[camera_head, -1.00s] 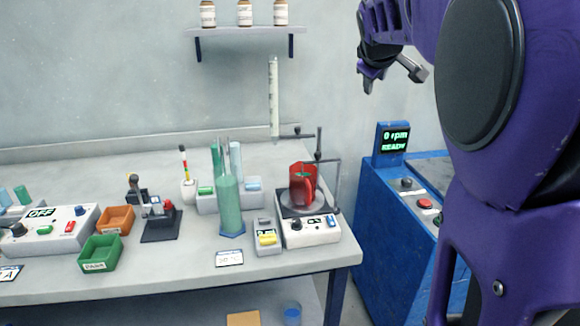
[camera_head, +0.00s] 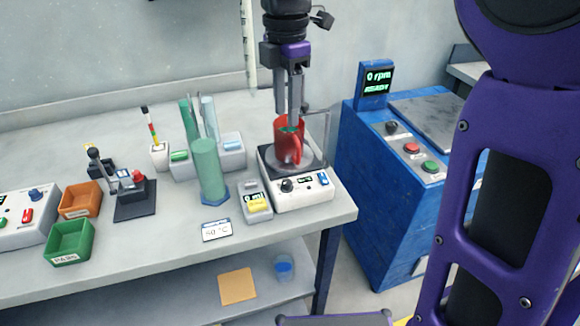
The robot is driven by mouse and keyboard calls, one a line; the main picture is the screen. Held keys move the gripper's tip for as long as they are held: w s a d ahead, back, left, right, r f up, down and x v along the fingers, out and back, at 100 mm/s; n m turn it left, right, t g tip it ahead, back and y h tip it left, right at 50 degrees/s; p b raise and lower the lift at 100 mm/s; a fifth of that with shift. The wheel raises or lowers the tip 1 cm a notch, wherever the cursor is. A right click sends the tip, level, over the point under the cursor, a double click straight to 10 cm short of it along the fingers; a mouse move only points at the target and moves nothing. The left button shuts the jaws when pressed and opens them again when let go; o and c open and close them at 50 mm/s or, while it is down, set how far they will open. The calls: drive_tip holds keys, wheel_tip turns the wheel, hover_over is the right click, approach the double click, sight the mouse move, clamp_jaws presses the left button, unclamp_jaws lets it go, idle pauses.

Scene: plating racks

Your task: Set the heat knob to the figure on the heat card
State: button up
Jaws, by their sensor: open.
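The heat card (camera_head: 216,230) is a white card lying at the table's front edge; it reads something like "50 °C", with the first digit unclear. The white hotplate (camera_head: 268,201) stands right of it. Its front carries a dark round knob (camera_head: 287,186), a small green-lit display (camera_head: 305,180) too small to read, and a blue switch (camera_head: 323,181). A red mug (camera_head: 287,145) sits on the plate. My gripper (camera_head: 287,112) points down with its fingers apart and empty, at the mug's top in the picture and above and behind the knob; its exact depth is unclear.
A green cylinder (camera_head: 209,170) and a grey box with a yellow part (camera_head: 255,203) stand left of the hotplate. A thin stand rod (camera_head: 327,140) rises behind it. A blue cabinet (camera_head: 375,200) with buttons stands to the right. The space in front of the hotplate is free.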

sight(287, 182)
wheel_tip(287, 182, down, 17)
drive_tip(key=b, duration=0.3)
drive_tip(key=shift+f+b, duration=0.2)
drive_tip(key=shift+b, duration=0.2)
clamp_jaws()
